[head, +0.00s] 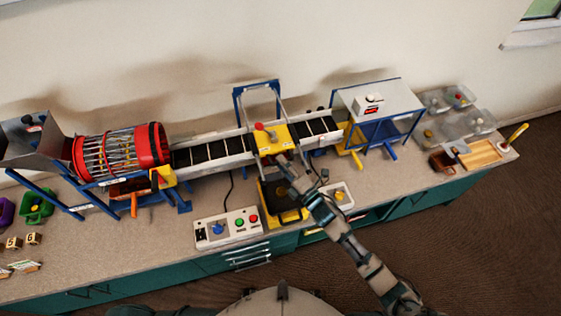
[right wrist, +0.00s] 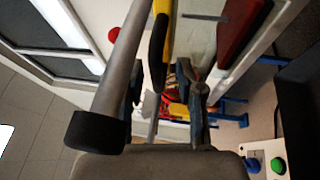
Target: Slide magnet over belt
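The yellow magnet block (head: 280,140) with a red knob (head: 259,126) sits over the dark conveyor belt (head: 205,151), below the blue and grey gantry frame (head: 238,105). My right gripper (head: 284,163) is at the near side of this block in the head view; whether they touch is hard to tell. In the right wrist view, the fingers of my right gripper (right wrist: 163,98) look apart, with background showing between them. A grey bar with a black end cap (right wrist: 97,130) crosses in front of the left finger. My left gripper is in neither view.
A red barred drum (head: 118,152) stands left of the belt, and a blue-framed white hood (head: 378,100) stands at its right end. A control box (head: 228,228) and a yellow-rimmed black tray (head: 283,215) lie near the bench front. Clear trays (head: 455,127) are far right.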

